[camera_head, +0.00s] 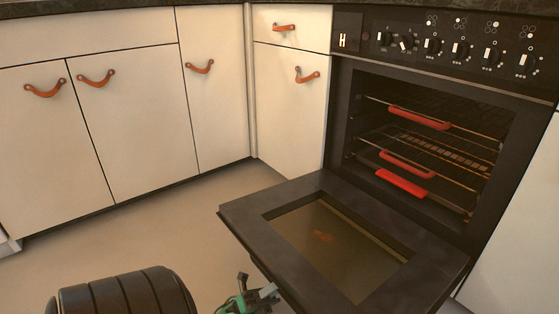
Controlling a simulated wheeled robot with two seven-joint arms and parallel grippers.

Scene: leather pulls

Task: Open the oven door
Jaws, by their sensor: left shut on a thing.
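The oven (345,110) stands at the right with its dark interior showing. Its oven door (240,210) is swung down and out, close to level, with its window facing up. My left gripper (264,291), dark with green parts, is at the door's front left edge, low in the picture. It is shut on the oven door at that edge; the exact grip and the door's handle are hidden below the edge. My right gripper is not in view.
Racks with red grips (407,164) sit inside the oven. Control knobs (433,46) line the panel above. White cabinets (140,120) with leather pulls stand at the left and back, all shut. The floor (130,240) between them and the door is clear.

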